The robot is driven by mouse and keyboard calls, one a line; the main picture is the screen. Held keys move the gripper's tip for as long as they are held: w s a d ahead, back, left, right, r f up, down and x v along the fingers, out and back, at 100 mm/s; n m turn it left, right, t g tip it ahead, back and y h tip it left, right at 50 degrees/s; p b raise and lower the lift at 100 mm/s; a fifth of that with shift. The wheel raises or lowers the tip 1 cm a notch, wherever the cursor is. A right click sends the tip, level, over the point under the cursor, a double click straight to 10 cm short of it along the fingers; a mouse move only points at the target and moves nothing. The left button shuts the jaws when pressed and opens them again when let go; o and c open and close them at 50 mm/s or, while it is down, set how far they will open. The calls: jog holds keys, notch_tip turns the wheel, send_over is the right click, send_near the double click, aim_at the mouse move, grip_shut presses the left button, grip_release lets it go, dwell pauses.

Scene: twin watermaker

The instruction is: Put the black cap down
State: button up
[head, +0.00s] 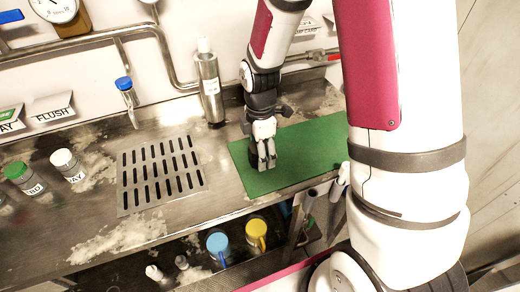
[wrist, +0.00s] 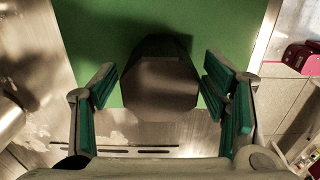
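The black cap (wrist: 160,80) shows in the wrist view as a dark, faceted block between my two fingers, over the green mat (wrist: 85,25). My gripper (wrist: 160,95) has green-padded fingers spread to either side of the cap. A narrow strip of mat shows between the left pad and the cap; the right pad is very close to it. In the head view my gripper (head: 262,165) points down low over the green mat (head: 310,150). The cap is hard to tell from the dark fingertips there. It appears to be at mat level, but its underside is hidden.
A steel bottle (head: 210,85) stands behind and left of the mat. A slotted drain (head: 160,175) is to the left, with white-capped (head: 68,165) and green-capped (head: 24,178) bottles beyond. Blue (head: 218,246) and yellow (head: 256,232) mugs sit below the counter edge. The mat's right part is clear.

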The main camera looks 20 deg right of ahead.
notch_tip(320, 180, up, 11)
jog(key=shift+w+f, duration=0.1)
jog(key=shift+f, duration=0.05)
jog(key=s+r+m+t, duration=0.5)
jog(key=s+r+m, duration=1.1)
jog(key=s+m, duration=0.2)
jog(key=shift+s+d, duration=0.15)
jog(key=shift+s, duration=0.5)
